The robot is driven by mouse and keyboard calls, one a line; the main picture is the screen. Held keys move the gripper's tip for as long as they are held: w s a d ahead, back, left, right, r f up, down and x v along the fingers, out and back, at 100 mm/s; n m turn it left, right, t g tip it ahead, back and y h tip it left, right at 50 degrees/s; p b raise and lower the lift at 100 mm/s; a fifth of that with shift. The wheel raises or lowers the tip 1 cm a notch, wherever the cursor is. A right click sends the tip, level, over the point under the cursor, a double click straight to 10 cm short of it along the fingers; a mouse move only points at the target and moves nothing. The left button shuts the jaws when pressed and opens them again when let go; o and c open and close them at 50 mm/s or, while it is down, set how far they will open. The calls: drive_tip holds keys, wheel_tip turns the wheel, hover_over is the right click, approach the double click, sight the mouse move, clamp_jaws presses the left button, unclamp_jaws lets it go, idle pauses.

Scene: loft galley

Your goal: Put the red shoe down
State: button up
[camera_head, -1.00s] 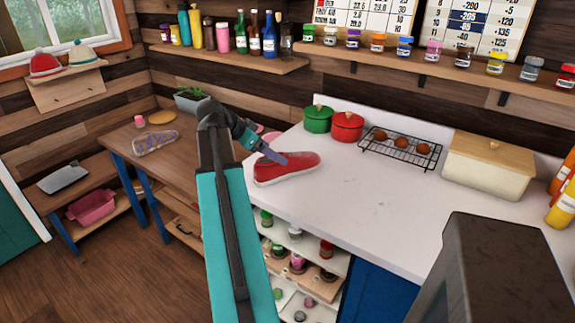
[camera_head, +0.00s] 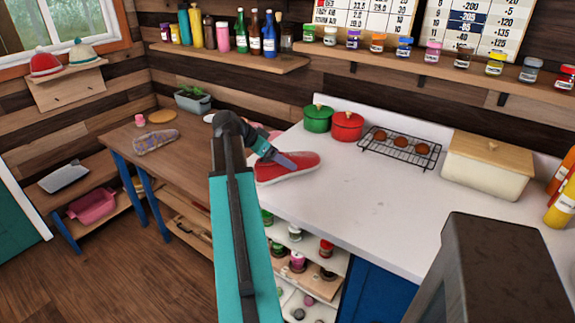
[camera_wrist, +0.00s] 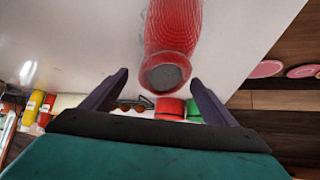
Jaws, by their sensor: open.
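The red shoe (camera_head: 297,171) with a pale sole lies on the white countertop (camera_head: 370,205), near its left end. My gripper (camera_head: 284,160) is at the shoe, over its upper in this view. In the wrist view the gripper (camera_wrist: 160,85) is open, its two dark fingers apart with a gap on each side of the shoe. The shoe (camera_wrist: 172,28) runs up from between the fingertips, its dark opening facing the camera. No finger visibly touches it. My arm hides part of the area left of the shoe.
A green pot (camera_head: 318,118) and a red pot (camera_head: 347,126) stand behind the shoe. A wire rack (camera_head: 400,148) with brown round items and a cream bin (camera_head: 485,170) are farther right. The counter's front middle is clear. A wooden table (camera_head: 150,135) stands left.

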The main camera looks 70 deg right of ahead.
sight(290, 154)
drive_tip(key=shift+p+x, duration=0.55)
drive_tip(key=shift+x, duration=1.45)
drive_tip(key=c, duration=1.4)
drive_tip(key=shift+r, duration=0.2)
drive_tip(key=shift+r+b, duration=0.65)
drive_tip(key=shift+r, duration=0.95)
drive_tip(key=a+b, duration=0.1)
drive_tip(key=a, duration=0.8)
drive_tip(key=s+a+r+b, duration=0.1)
drive_tip(key=a, duration=0.3)
drive_tip(key=shift+a+b, duration=0.3)
drive_tip(key=shift+b, duration=0.5)
drive_tip(key=shift+a+b, duration=0.55)
drive_tip(key=shift+b, duration=0.45)
drive_tip(key=shift+a+r+b, duration=0.2)
drive_tip(key=shift+a+b, duration=0.35)
drive_tip(key=shift+b, duration=0.25)
